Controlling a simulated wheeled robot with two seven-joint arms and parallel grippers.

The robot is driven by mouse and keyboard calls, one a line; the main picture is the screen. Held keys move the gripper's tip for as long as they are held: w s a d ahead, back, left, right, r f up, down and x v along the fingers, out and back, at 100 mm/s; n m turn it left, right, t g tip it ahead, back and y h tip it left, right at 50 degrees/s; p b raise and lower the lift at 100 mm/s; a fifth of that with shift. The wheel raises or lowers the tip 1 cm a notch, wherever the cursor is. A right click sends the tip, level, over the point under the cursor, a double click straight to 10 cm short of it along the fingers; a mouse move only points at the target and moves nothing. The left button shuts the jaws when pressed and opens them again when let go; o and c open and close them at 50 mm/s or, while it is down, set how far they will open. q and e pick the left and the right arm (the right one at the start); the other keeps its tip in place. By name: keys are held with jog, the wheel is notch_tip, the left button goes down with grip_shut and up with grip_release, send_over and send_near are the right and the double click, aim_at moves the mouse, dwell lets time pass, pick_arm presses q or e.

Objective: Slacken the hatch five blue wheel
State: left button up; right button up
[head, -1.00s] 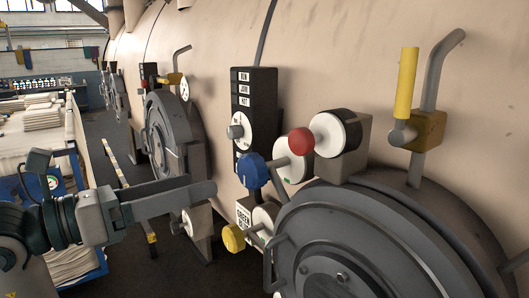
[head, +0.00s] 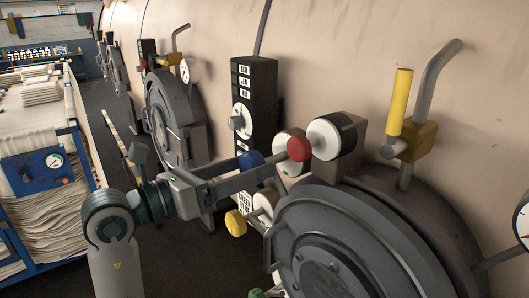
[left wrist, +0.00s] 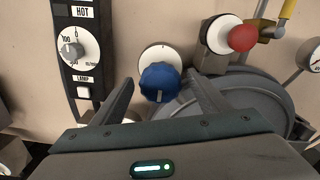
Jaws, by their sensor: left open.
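The blue wheel (head: 250,160) sticks out from a round white-faced mount on the tan vessel wall, left of a red knob. In the left wrist view the blue wheel (left wrist: 160,82) lies in the middle, with a pale mark on its face. My left gripper (head: 260,172) is open, its fingers reaching toward the wheel and partly covering it in the head view. In the left wrist view one finger is on each side of the wheel, with gaps showing. I cannot tell how far the fingertips are from it in depth.
A red knob (head: 299,149) is close right of the wheel, a yellow knob (head: 236,223) below. A black dial panel (head: 255,110) is behind left. The large grey round hatch (head: 345,250) fills the lower right. A yellow-handled lever (head: 400,102) stands farther right.

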aim_at(265, 162)
pick_arm(q)
jog(key=shift+p+x, duration=0.65)
jog(key=shift+x, duration=1.7)
jog(key=shift+c, duration=0.4)
jog(key=c, duration=1)
